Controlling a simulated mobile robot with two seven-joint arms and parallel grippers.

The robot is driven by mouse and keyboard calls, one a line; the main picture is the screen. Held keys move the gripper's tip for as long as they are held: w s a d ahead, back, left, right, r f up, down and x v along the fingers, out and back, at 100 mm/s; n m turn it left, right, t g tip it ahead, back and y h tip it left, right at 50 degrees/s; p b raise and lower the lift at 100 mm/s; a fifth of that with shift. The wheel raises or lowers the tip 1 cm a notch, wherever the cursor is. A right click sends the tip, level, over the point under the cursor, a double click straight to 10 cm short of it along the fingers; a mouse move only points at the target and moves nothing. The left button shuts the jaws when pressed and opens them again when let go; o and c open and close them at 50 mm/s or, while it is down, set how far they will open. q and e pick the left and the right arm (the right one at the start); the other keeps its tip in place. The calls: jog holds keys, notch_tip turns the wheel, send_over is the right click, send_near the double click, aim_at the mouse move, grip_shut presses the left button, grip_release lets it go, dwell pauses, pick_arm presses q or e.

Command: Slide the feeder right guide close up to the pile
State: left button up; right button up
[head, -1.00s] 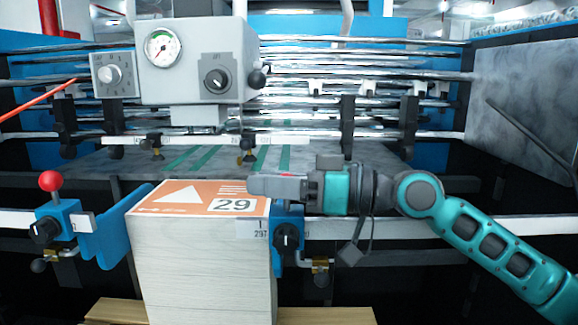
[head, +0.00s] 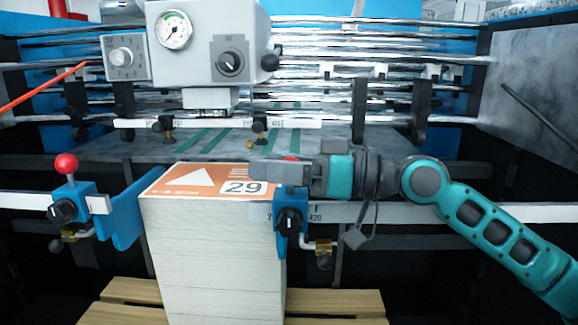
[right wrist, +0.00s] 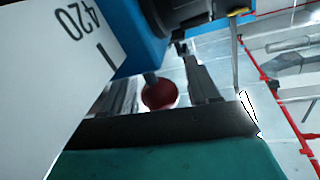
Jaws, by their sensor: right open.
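The pile (head: 215,250) is a tall pale stack with an orange top sheet marked 29. The feeder right guide (head: 290,222) is a blue block with a black knob on the scale bar, at the pile's right edge; I cannot tell whether they touch. My right gripper (head: 272,173) is above this guide, its fingers pointing left over the pile's top. The guide's red ball knob (head: 291,158) is mostly hidden behind the gripper. In the right wrist view the red knob (right wrist: 158,93) shows between the open fingers. My left gripper is out of view.
The left guide (head: 122,215) with its red knob (head: 66,164) stands at the pile's left. A grey gauge box (head: 205,45) hangs above. The pile stands on a wooden pallet (head: 340,302).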

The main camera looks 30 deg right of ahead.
jog(key=shift+s+d+f+b, duration=0.15)
jog(key=shift+s+d+b, duration=0.1)
jog(key=shift+d+b, duration=0.05)
jog(key=b+v, duration=0.4)
jog(key=v, duration=0.8)
jog(key=shift+s, duration=0.1)
dwell(0.4)
